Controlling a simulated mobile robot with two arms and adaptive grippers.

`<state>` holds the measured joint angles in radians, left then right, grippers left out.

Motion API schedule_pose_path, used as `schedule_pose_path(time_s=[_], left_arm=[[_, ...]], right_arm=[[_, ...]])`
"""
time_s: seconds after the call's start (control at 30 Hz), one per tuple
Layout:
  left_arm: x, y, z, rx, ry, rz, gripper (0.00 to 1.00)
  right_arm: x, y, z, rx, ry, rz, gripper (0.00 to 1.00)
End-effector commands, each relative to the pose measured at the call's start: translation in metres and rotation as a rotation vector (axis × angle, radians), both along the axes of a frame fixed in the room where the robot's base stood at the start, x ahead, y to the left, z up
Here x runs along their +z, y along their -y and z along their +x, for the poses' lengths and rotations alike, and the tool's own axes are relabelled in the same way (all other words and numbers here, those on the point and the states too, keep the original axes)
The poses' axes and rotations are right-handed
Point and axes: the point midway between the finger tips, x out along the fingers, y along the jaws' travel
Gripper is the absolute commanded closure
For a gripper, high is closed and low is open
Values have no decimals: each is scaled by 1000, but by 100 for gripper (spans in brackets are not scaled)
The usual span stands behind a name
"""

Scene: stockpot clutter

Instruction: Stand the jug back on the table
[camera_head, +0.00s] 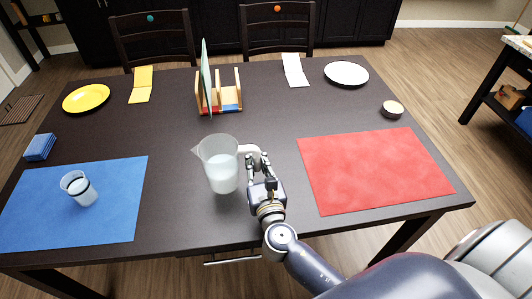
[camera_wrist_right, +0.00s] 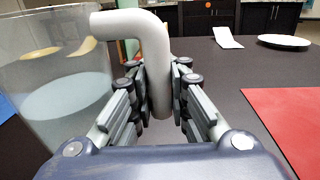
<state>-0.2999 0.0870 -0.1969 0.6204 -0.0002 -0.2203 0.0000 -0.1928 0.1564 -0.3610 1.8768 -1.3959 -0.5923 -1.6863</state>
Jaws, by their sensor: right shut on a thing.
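The jug (camera_head: 221,168) is clear, with whitish liquid in it and a white handle. It is near the middle of the table (camera_head: 270,135), a little tilted in the head view; I cannot tell whether its base touches the table. My right gripper (camera_head: 258,162) is shut on the jug's handle, to the right of the jug body. In the right wrist view the white handle (camera_wrist_right: 152,65) stands between the fingers (camera_wrist_right: 158,95), with the jug body (camera_wrist_right: 55,95) at the left. My left gripper is not in view.
A clear glass (camera_head: 80,189) stands on the blue mat (camera_head: 115,210) at left. A red mat (camera_head: 375,170) lies at right, empty. A wooden rack (camera_head: 219,97) with a plate stands behind the jug. A small bowl (camera_head: 392,110) and white plate (camera_head: 346,73) are at the far right.

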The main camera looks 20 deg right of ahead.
Motion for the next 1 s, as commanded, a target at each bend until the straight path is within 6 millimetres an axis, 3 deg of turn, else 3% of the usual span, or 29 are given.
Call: schedule_pose_path(time_s=[0.1, 0.3, 0.43, 0.67, 1.0], left_arm=[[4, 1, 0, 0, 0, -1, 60], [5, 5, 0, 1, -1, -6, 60], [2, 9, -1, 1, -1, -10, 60], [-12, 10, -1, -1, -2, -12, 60], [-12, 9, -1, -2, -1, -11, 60]], right_arm=[[1, 24, 20, -1, 5, -3, 100], [-4, 47, 39, 0, 4, 0, 100], [-9, 51, 42, 0, 2, 2, 100], [-39, 51, 42, 0, 1, 0, 100], [-41, 51, 42, -1, 3, 1, 100]])
